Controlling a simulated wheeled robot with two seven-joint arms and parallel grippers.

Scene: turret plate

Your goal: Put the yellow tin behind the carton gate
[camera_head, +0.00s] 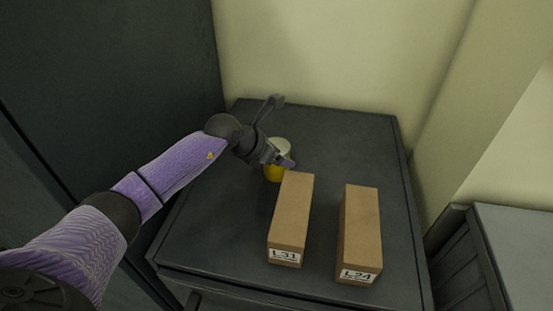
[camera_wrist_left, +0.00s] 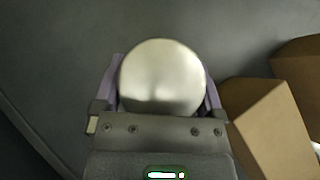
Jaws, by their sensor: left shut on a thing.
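The yellow tin (camera_head: 274,173) has a pale metal lid and stands upright at the far end of the left carton. My left gripper (camera_head: 280,158) is shut on it from the left. In the left wrist view the tin's round lid (camera_wrist_left: 162,77) sits between the two fingers. The carton gate is two long brown cartons: the left carton (camera_head: 292,212) is marked L-31, the right carton (camera_head: 360,230) L-24. They lie side by side with a gap between them. I cannot tell whether the tin touches the cabinet top. My right gripper is not in view.
The dark cabinet top (camera_head: 350,133) is clear behind the cartons and to the right. A pale wall (camera_head: 330,60) rises behind it, and a tall dark cabinet (camera_head: 110,80) stands on the left. A lower grey unit (camera_head: 515,245) is at the right.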

